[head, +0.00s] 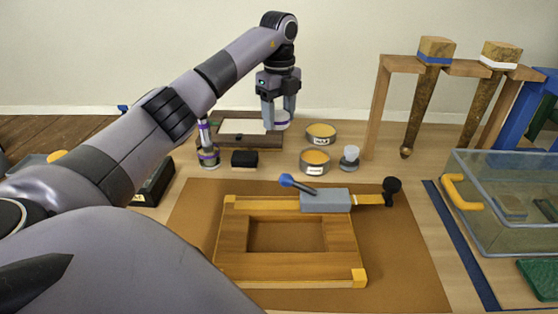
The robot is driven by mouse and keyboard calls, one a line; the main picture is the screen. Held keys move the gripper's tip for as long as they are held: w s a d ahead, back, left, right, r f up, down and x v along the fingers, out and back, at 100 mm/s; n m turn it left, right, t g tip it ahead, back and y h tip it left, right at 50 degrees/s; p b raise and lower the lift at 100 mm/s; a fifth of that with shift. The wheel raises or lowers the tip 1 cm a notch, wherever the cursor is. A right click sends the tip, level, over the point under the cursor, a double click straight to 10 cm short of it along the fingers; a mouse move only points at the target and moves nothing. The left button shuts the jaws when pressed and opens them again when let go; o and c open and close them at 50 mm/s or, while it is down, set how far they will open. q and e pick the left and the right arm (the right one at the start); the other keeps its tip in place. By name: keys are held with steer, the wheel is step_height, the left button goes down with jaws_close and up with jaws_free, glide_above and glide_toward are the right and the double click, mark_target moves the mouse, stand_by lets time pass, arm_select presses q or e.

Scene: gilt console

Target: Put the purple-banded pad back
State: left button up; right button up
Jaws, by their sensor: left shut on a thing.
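My left gripper (278,112) points down at the back of the table and is shut on a small pale pad with a purple tint, the purple-banded pad (282,122). The fingers partly hide it. It is over or close to the right end of a dark-framed board with a white sheet (245,126); I cannot tell whether it touches. A clear jar with purple bands (208,156) stands left of the gripper, with a purple-and-white top part. My right gripper is out of view.
Two tins of yellow stuff (321,131), (314,158) and a white-topped grey pot (349,156) stand right of the gripper. A black block (244,159) is near the jar. In front lies a wooden frame (231,238) with a grey block (325,200). A clear bin (500,225) is right.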

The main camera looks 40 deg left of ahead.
mark_target(279, 167)
arm_select(q)
step_height(279, 167, down, 12)
steer(key=shift+f, duration=0.1)
stand_by(0.4)
steer(key=shift+f, duration=0.2)
steer(key=o, duration=0.9)
steer(key=shift+o, duration=0.2)
steer(key=shift+r, duration=0.1)
step_height(279, 167, up, 12)
steer(key=shift+r, duration=0.1)
steer(key=shift+r, duration=0.1)
